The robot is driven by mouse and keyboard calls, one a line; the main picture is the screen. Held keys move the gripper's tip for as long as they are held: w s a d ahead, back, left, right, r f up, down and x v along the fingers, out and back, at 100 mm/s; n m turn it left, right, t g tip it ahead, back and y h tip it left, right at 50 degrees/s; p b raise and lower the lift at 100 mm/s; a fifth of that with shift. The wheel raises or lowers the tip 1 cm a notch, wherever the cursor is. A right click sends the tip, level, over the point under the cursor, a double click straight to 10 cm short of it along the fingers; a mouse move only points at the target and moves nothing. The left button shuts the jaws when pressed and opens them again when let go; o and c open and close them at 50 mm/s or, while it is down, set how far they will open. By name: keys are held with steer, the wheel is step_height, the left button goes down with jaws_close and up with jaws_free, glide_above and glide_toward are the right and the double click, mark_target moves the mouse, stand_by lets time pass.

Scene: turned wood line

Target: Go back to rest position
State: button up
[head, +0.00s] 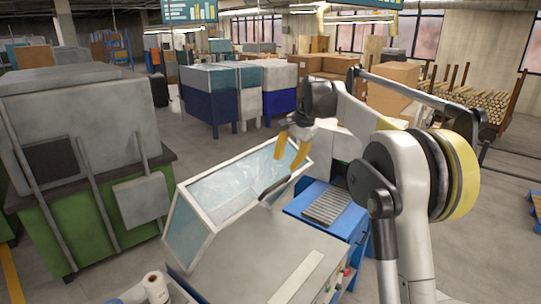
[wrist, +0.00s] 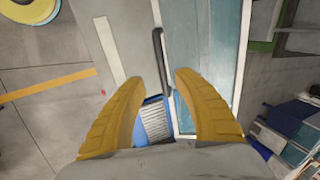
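My gripper (head: 290,165) hangs above the front right part of a machine with a white-framed glass cover (head: 222,192). Its two yellow fingers are spread apart with nothing between them, as the wrist view (wrist: 158,77) shows. A dark bar handle (head: 275,187) on the cover's edge lies just below the fingertips in the head view. In the wrist view the handle (wrist: 159,55) runs through the gap between the fingers, and they appear clear of it. My arm reaches in from the right.
A blue bench (head: 308,213) with a ribbed grey tray (head: 327,206) stands right of the cover. A green-based machine (head: 80,215) stands at the left. Blue bins (head: 209,108) and cardboard boxes (head: 392,85) are behind. A white roll (head: 155,287) is at the front.

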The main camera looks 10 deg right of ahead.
steer(key=s+a+f+n+t+b, duration=0.1)
steer(key=s+a+f+b, duration=0.1)
steer(key=s+b, duration=0.3)
steer(key=s+a+f+n+b, duration=0.1)
steer(key=s+f+n+b, duration=0.15)
steer(key=s, duration=0.45)
steer(key=s+a+f+n+t+h+b, duration=0.2)
steer(key=s+f+n+b, duration=0.4)
steer(key=s+f+b, duration=0.9)
steer(key=s+f+t, duration=0.1)
steer(key=s+f, duration=1)
steer(key=s, duration=0.3)
steer(key=shift+a+f+n+b, duration=0.15)
steer(key=shift+f+n+b, duration=0.05)
steer(key=shift+n+b, duration=0.15)
